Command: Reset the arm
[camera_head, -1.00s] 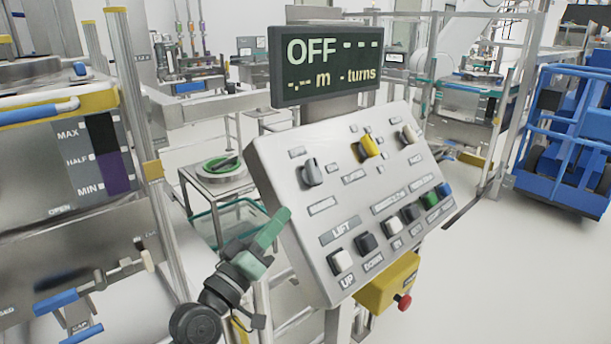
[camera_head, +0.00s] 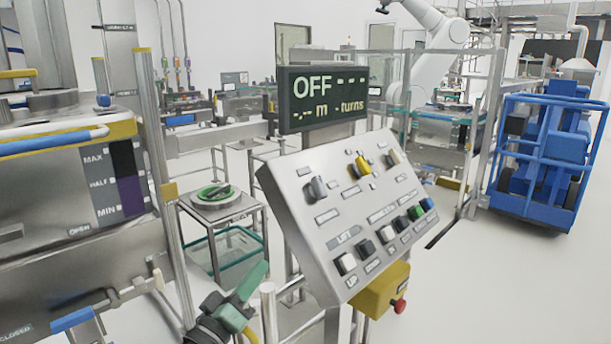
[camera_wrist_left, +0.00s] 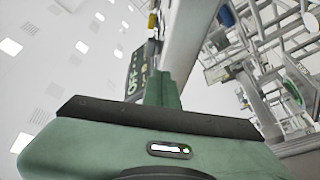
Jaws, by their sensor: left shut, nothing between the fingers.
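My left gripper (camera_head: 246,284) shows at the bottom of the head view, in green, with its fingers together and nothing between them. It points up and stands to the left of the tilted control panel (camera_head: 318,240), apart from the panel's buttons. In the left wrist view the green gripper body (camera_wrist_left: 150,148) fills the bottom, and the dark display (camera_wrist_left: 137,82) shows past it. The right gripper is not in either view.
The display (camera_head: 320,98) above the panel reads OFF. A yellow box with a red button (camera_head: 400,306) hangs below the panel. A blue cart (camera_head: 545,160) stands at the right. A tank with level marks (camera_head: 70,190) stands at the left. The floor right of the panel is clear.

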